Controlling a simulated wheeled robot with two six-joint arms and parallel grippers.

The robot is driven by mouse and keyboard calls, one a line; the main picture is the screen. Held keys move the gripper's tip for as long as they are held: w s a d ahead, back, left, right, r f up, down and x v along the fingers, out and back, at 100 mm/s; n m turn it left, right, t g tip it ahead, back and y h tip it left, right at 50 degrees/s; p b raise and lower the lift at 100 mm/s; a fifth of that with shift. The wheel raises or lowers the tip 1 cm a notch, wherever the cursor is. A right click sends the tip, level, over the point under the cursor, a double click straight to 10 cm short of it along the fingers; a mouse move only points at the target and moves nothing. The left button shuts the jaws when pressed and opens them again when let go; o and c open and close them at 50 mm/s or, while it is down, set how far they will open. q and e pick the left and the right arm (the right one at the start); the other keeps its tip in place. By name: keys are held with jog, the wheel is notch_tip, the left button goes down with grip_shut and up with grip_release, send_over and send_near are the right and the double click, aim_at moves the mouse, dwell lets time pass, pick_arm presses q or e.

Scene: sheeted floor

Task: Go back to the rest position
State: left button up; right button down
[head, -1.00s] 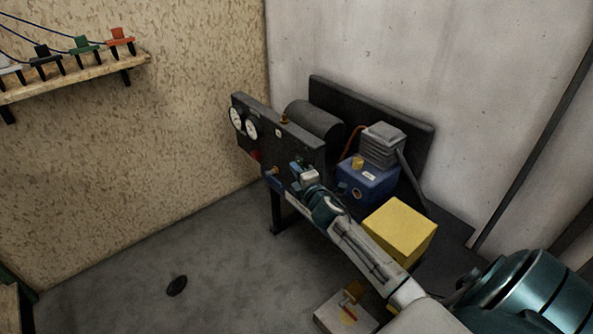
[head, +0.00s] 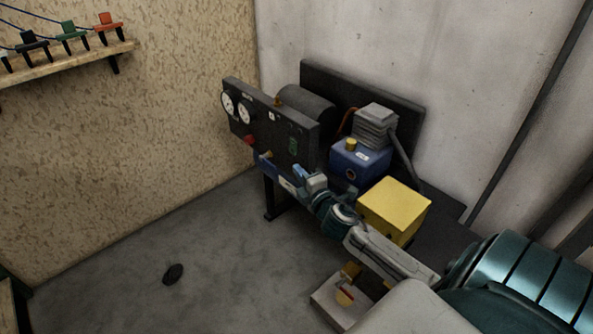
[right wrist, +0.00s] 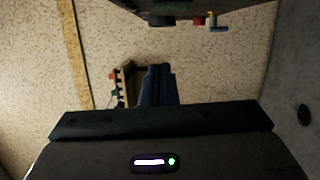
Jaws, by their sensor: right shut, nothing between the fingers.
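My right arm comes in from the lower right in the head view. Its gripper (head: 303,176) is shut with nothing in it. It hangs in front of the lower right part of a black gauge panel (head: 262,125); I cannot tell how wide the gap is. The right wrist view shows blue finger shapes (right wrist: 158,86) beyond the dark gripper body. My left gripper is in neither view.
A white box (head: 338,299) sits low beside my arm. A shelf with clamps (head: 65,62) is on the left wall. A dark disc (head: 173,274) lies on otherwise clear floor at left.

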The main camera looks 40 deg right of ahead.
dwell(0.5)
